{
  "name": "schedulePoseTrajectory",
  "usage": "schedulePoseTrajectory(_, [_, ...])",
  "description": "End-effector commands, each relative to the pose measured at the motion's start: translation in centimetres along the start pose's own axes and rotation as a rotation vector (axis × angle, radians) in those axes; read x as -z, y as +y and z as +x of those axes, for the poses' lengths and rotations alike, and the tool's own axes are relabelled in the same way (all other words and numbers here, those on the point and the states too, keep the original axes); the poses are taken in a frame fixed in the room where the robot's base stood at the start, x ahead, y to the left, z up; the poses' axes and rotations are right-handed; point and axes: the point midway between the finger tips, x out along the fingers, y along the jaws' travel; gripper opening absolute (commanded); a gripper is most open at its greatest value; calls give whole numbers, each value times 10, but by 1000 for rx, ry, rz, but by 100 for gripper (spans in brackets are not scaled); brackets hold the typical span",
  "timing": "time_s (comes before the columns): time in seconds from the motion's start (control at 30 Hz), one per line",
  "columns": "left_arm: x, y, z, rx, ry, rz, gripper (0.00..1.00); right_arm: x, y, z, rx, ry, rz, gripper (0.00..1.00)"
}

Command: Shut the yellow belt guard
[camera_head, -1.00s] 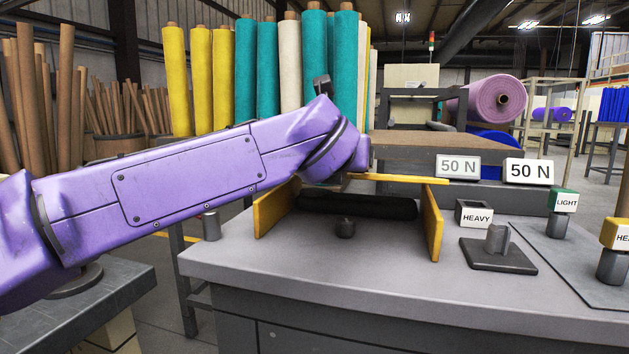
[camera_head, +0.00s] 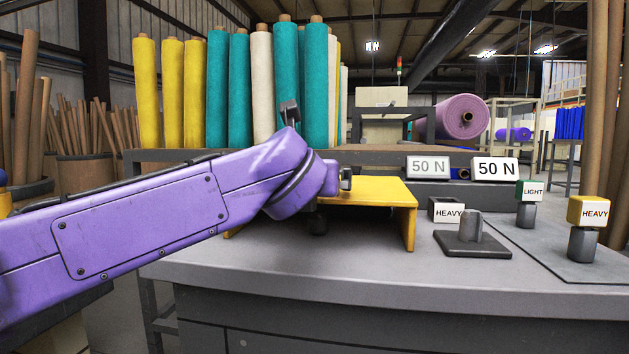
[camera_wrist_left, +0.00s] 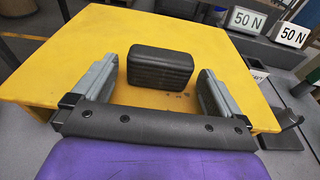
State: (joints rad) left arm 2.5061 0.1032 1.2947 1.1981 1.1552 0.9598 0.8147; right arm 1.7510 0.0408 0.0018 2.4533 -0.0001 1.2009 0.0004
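The yellow belt guard (camera_head: 375,192) stands on the grey bench in the head view. Its yellow top panel lies about level across its side panels, and the space under it is dark. The panel's top also fills much of the left wrist view (camera_wrist_left: 60,70). A black block (camera_wrist_left: 160,65), which looks like the guard's handle, shows against the panel there. My left gripper (camera_wrist_left: 160,90) is over the panel, its two grey fingers spread to either side of the block with gaps. In the head view my purple left arm hides the guard's left part. My right gripper is out of view.
A small HEAVY box (camera_head: 444,209) and a grey peg on a dark base (camera_head: 472,236) stand right of the guard. LIGHT (camera_head: 528,200) and HEAVY (camera_head: 587,228) weights stand farther right. Two 50 N signs (camera_head: 495,169) are behind. Upright felt rolls stand at the back.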

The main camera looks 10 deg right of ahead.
Motion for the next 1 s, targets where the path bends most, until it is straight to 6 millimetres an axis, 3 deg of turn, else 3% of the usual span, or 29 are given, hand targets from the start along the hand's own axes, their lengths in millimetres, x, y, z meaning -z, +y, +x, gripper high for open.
schedulePoseTrajectory(0.17, [-1, 0, -21, 0, -3, 0, 100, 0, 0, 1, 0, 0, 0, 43])
schedulePoseTrajectory(0.5, [-1, 0, -94, 2, -1, 1, 100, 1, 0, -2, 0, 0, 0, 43])
schedulePoseTrajectory(0.67, [0, 0, -105, 1, 1, 1, 100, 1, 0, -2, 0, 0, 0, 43])
schedulePoseTrajectory(1.0, [0, -1, -105, 1, 1, 1, 100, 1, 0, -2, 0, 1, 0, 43])
